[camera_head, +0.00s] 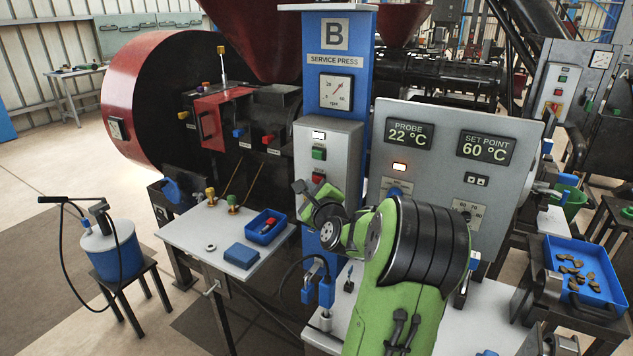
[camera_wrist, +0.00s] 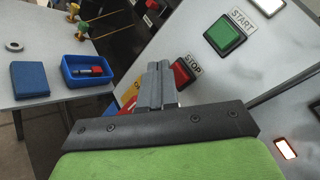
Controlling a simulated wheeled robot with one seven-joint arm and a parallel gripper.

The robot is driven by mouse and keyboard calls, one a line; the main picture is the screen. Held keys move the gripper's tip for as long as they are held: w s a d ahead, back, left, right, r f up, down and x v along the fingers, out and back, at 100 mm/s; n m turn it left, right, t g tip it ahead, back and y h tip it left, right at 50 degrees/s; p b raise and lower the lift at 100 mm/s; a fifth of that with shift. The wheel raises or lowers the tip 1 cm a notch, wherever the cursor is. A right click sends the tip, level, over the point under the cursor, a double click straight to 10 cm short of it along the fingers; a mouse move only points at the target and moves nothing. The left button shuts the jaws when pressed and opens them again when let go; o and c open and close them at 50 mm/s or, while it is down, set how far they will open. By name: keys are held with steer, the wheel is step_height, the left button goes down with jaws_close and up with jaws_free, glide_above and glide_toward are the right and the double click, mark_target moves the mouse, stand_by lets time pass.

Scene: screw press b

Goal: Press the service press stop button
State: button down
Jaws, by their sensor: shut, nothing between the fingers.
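The red stop button (camera_wrist: 182,73), labelled STOP, sits on the grey control box (camera_head: 328,140) of the service press. In the head view the red button (camera_head: 318,178) shows just above my gripper. The green START button (camera_wrist: 224,36) is beside it in the wrist view and above it in the head view (camera_head: 319,153). My gripper (camera_wrist: 160,68) is shut and empty. In the wrist view its fingertips overlap the left edge of the red button. I cannot tell whether they touch it. The head view shows my gripper (camera_head: 303,190) in front of the box's lower part.
A grey panel (camera_head: 385,115) with PROBE and SET POINT displays stands right of the box. A side table (camera_head: 190,232) at lower left carries a blue tray (camera_head: 266,235) with a red item, and a blue block (camera_head: 241,255). The blue column (camera_head: 340,40) rises behind.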

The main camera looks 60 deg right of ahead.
stand_by(0.3)
steer(key=shift+d, duration=0.4)
steer(key=shift+d+p, duration=0.4)
steer(key=shift+d, duration=0.05)
stand_by(0.5)
steer(key=shift+a, duration=0.85)
steer(key=shift+s+a, duration=0.15)
steer(key=shift+a, duration=1.1)
steer(key=shift+s+a, duration=0.1)
steer(key=shift+a, duration=1.15)
